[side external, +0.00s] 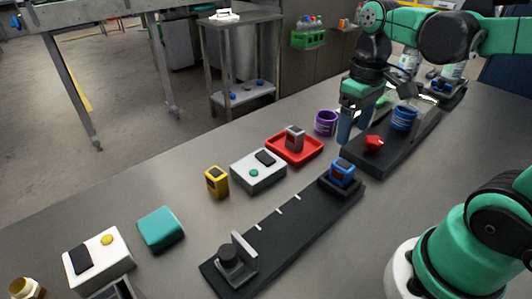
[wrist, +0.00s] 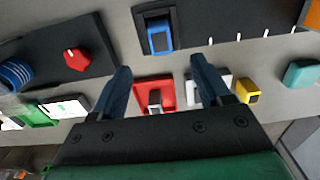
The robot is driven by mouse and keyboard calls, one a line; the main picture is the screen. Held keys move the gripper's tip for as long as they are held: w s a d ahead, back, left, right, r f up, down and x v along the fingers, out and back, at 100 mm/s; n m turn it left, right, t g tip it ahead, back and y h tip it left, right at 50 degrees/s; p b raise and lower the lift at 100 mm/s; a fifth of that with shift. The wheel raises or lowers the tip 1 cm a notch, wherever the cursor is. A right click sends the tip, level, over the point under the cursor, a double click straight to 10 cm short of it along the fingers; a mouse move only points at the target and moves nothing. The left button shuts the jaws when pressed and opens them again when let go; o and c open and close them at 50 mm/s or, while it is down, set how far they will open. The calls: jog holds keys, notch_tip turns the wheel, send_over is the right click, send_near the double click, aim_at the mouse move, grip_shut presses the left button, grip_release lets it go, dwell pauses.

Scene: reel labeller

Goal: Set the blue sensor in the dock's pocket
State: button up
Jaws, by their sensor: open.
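The blue sensor (side external: 342,172) sits in the dock's pocket (side external: 341,187) at the far end of a long black rail. In the wrist view the blue sensor (wrist: 159,36) also shows inside the dark square dock (wrist: 170,15). My gripper (side external: 351,130) is open and empty, above and behind the dock and apart from the sensor. Its two fingers (wrist: 158,80) show apart in the wrist view, with nothing between them but the table and red tray below. How deep the sensor sits is hard to tell.
A red tray (side external: 313,151) holds a grey sensor (side external: 294,138). A yellow sensor (side external: 217,182), a white button box (side external: 258,172) and a teal block (side external: 161,229) stand nearby. A black base with a red knob (side external: 373,143) and blue reel (side external: 404,118) stands close to my gripper.

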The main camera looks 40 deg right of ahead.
jog(key=w+a+t, duration=0.3)
jog(key=a+t, duration=0.3)
jog(key=t, duration=0.1)
jog(key=shift+w+f, duration=0.15)
jog(key=shift+f, duration=0.25)
